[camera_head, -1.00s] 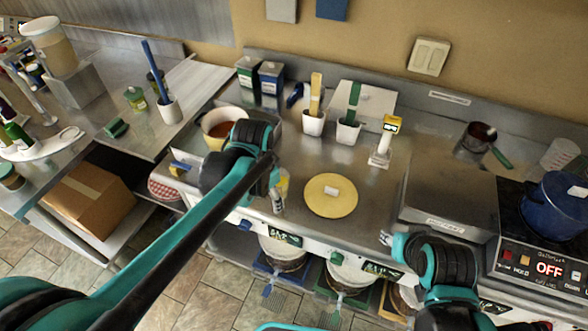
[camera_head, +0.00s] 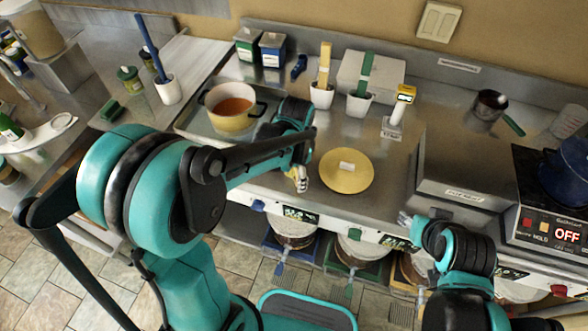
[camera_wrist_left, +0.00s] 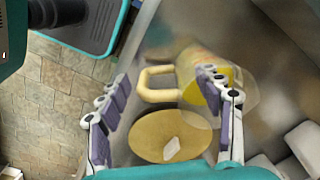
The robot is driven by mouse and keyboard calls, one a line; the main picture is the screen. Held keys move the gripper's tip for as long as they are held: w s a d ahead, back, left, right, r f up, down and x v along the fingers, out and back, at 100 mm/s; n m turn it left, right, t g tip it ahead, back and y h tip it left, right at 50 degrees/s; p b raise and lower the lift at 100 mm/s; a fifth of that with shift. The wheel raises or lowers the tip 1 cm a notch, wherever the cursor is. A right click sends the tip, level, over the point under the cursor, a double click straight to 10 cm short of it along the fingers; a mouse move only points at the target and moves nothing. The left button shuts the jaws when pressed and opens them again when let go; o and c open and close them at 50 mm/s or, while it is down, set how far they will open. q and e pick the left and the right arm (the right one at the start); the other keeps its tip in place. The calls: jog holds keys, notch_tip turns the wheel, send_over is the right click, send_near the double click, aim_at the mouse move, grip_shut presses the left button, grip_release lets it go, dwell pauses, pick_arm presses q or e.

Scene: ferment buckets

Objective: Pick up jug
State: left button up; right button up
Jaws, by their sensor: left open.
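The jug (camera_wrist_left: 188,72) shows in the left wrist view as a pale, partly see-through body with a cream loop handle and yellow on it. It is somewhat blurred. My left gripper (camera_wrist_left: 163,82) is open, with a finger to either side of the handle; the right finger overlaps the jug's body. I cannot tell whether they touch. In the head view my left gripper (camera_head: 299,178) is over the counter, left of the yellow disc (camera_head: 345,171), and my arm mostly hides the jug. My right gripper (camera_head: 406,219) is by the counter's front edge, its jaws unclear.
A pot with orange contents (camera_head: 230,108) stands on a tray behind my left arm. Two utensil holders (camera_head: 321,95) (camera_head: 359,103) and a white-and-yellow device (camera_head: 396,117) stand behind the disc. A steel box (camera_head: 462,165) and a blue pot (camera_head: 566,170) are to the right.

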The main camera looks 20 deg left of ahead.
pick_arm(q)
grip_shut()
jog(key=shift+r, duration=0.1)
dwell(0.3)
